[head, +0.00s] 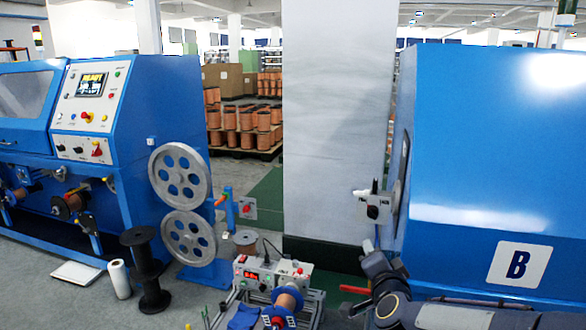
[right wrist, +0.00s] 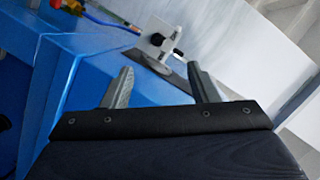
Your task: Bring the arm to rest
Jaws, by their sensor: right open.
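My right arm comes in at the bottom right of the head view, bent in front of the blue machine marked B (head: 470,150). Its jaws are not clear in that view. In the right wrist view my right gripper (right wrist: 161,82) shows two grey fingers spread apart with nothing between them. Beyond the fingertips is a small white box with a black knob (right wrist: 158,42), apart from them. A similar box (head: 371,208) is on the side of machine B in the head view. Two grey spoked pulleys, an upper (head: 180,176) and a lower (head: 188,238), stand one above the other at left. My left gripper is not in view.
A blue machine with a control panel (head: 93,85) stands at left. A bench unit with a red display (head: 262,275) and a copper spool (head: 288,300) are at bottom centre. A black spool (head: 147,270) stands on the floor. A pale pillar (head: 335,120) rises behind.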

